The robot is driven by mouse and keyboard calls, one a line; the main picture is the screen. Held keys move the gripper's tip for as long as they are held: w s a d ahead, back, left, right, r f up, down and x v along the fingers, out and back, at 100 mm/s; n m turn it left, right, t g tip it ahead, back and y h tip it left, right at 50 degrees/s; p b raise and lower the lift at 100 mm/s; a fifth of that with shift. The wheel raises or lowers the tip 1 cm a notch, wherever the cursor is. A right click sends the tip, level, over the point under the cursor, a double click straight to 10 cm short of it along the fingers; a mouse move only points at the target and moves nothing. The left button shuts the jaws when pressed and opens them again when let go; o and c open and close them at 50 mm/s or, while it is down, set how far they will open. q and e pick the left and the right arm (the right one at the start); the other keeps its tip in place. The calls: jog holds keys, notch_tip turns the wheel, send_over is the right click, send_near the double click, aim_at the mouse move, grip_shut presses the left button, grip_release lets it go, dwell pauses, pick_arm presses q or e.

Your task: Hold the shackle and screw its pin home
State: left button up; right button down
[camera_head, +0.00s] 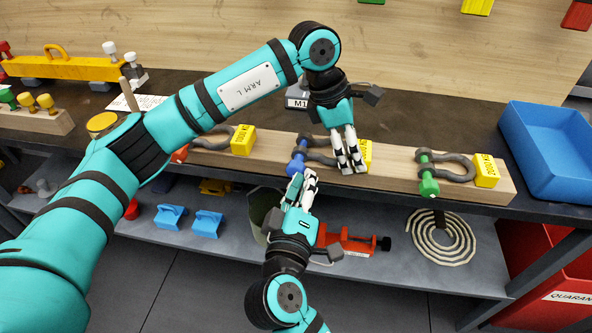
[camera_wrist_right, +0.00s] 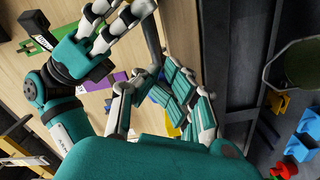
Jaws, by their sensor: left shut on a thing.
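The middle shackle (camera_head: 318,157) is a dark grey bow with a blue pin (camera_head: 297,160) at its left end. It lies on a long wooden block by a yellow tag (camera_head: 366,155). My left gripper (camera_head: 350,160) comes down from above and is shut on the shackle's bow, partly hiding it. My right gripper (camera_head: 301,183) is just below the blue pin in the head view, with its fingers apart. In the right wrist view, the fingers (camera_wrist_right: 160,105) stand apart with a bit of blue between them. Whether they touch the pin cannot be told.
The wooden block (camera_head: 400,172) carries a green-pinned shackle (camera_head: 428,178) to the right and another (camera_head: 215,140) to the left. A blue bin (camera_head: 550,150) stands at the right. A red clamp (camera_head: 347,241) and a rope coil (camera_head: 440,238) lie on the lower shelf.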

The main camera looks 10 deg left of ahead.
jog(key=shift+a+f, duration=0.1)
jog(key=shift+f, duration=0.25)
jog(key=shift+a+f, duration=0.4)
jog(key=shift+a, duration=0.05)
jog(key=shift+s+a, duration=0.1)
jog(key=shift+f, duration=0.2)
jog(key=s, duration=0.5)
jog(key=shift+s+d+f, duration=0.1)
jog(key=shift+s+d, duration=0.25)
jog(key=shift+s, duration=0.05)
